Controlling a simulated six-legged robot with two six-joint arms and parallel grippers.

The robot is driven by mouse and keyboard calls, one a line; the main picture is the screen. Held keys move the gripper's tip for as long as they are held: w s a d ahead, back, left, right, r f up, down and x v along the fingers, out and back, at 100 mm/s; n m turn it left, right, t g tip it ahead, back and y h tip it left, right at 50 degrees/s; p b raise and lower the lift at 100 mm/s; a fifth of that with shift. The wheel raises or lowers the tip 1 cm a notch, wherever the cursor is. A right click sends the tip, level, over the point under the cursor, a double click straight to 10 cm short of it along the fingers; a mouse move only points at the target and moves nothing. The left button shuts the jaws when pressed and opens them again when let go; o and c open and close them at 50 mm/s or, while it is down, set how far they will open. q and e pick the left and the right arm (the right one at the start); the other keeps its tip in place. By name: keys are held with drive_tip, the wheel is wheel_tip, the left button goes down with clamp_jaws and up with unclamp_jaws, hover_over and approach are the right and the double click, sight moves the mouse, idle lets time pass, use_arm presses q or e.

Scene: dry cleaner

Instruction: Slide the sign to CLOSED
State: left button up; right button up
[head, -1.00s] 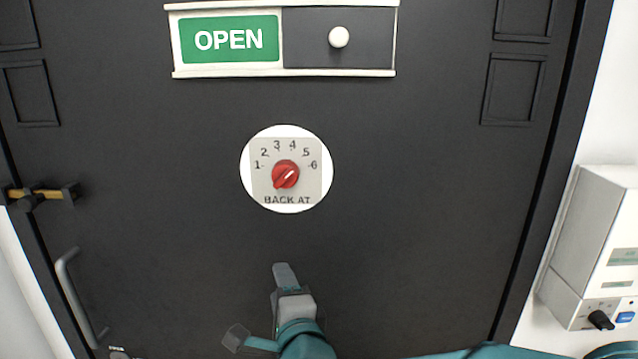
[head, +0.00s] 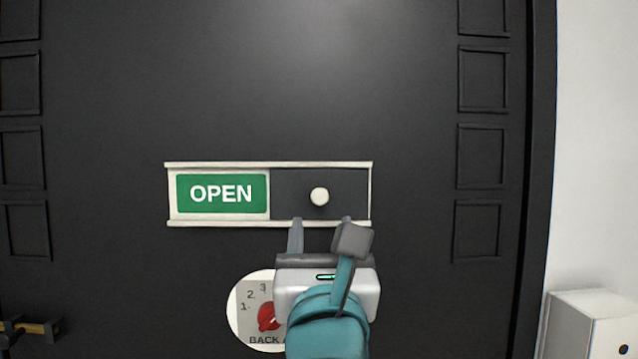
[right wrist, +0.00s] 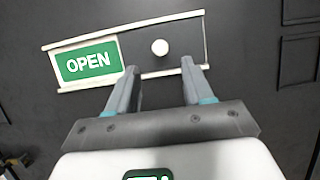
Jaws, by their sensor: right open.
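The sign (head: 220,223) is a white-framed slide on the dark door, with a green OPEN panel (head: 221,194) showing at its left. A dark grey slider plate covers its right half and carries a round white knob (head: 319,196). In the right wrist view the knob (right wrist: 160,47) stands beyond and between the fingertips, apart from them. My right gripper (head: 321,222) is open, just below the knob, its two fingers pointing at the sign. It also shows in the right wrist view (right wrist: 159,68). My left gripper is not in view.
Below the sign is a round BACK AT dial with a red knob (head: 268,318), partly hidden by my right gripper. A brass-coloured latch (head: 30,328) is at the lower left. A white box (head: 590,325) is on the wall at right.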

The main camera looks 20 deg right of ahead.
sight(319, 198)
drive_tip(key=p+x, duration=0.3)
drive_tip(key=x, duration=0.4)
drive_tip(key=shift+w, duration=0.25)
drive_tip(key=shift+w+d+r+p, duration=0.25)
drive_tip(key=shift+w+p, duration=0.1)
drive_tip(key=shift+w, duration=0.1)
drive_tip(key=shift+w+f, duration=0.1)
clamp_jaws()
